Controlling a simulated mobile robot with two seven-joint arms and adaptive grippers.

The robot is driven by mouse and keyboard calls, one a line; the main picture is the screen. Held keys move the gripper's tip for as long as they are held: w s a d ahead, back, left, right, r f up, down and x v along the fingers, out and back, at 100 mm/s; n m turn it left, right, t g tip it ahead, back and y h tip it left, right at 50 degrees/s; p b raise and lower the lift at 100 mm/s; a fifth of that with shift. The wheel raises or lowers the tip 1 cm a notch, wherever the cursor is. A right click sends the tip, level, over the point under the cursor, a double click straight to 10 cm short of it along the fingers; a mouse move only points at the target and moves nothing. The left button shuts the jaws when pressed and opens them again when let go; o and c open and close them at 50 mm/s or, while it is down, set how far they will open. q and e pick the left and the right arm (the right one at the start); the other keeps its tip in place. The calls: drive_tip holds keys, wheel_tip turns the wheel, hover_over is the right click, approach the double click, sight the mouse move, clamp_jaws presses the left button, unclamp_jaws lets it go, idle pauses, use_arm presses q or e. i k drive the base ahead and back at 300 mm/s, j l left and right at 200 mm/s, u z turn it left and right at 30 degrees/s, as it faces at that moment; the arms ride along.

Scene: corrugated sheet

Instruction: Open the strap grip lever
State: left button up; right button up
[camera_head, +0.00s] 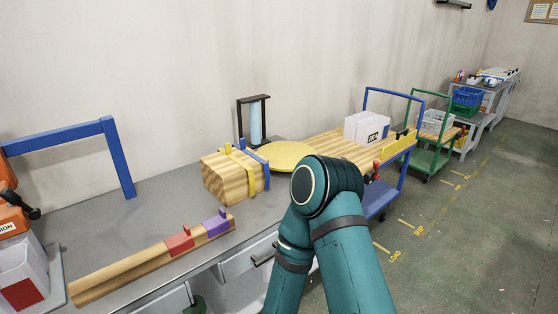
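A light wooden block (215,183) lies on the grey bench, left of the picture's middle. A yellow strap (251,181) runs over it, and a yellow upright tab (228,149) stands on its top. A blue strap-like piece (265,176) is at its right end, with a blue tab (243,143) on top. I cannot tell from here which piece is the grip lever or whether it is open. My teal arm rises from the bottom edge, right of the block and apart from it in the picture. Neither gripper shows.
A wooden bar (140,268) with a red clip (179,241) and a purple clip (216,222) lies in front. A blue cart (385,197) stands right; the floor beyond is open.

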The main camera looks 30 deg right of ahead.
sight(6, 194)
drive_tip(key=z, duration=0.75)
drive_tip(key=u, duration=1.4)
